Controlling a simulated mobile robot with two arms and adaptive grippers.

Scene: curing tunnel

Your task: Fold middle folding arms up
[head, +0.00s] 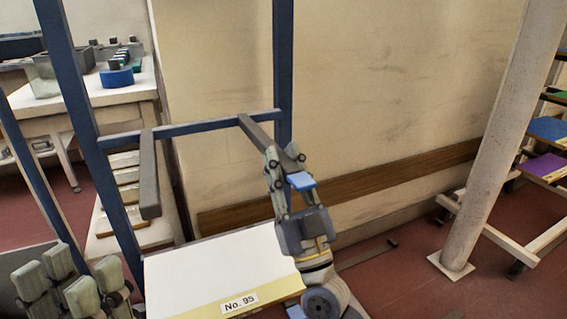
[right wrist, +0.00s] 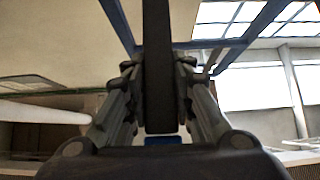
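A blue frame (head: 78,95) carries a crossbar (head: 200,127) with two grey folding arms. The left folding arm (head: 149,180) runs from the crossbar down the picture, with no gripper on it. The right folding arm (head: 258,131) slants from the crossbar toward my right gripper (head: 283,160). In the right wrist view, this dark bar (right wrist: 158,60) lies between the two fingers of my right gripper (right wrist: 159,80), which look closed against its sides. A small blue piece (head: 301,181) shows by these fingers. My left gripper (head: 70,283) is open and empty at the bottom left, apart from the frame.
A white board (head: 215,265) labelled "No. 95" lies below the crossbar. A pale column (head: 500,145) stands at right, before a rack with coloured panels (head: 545,168). A wall is behind the frame.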

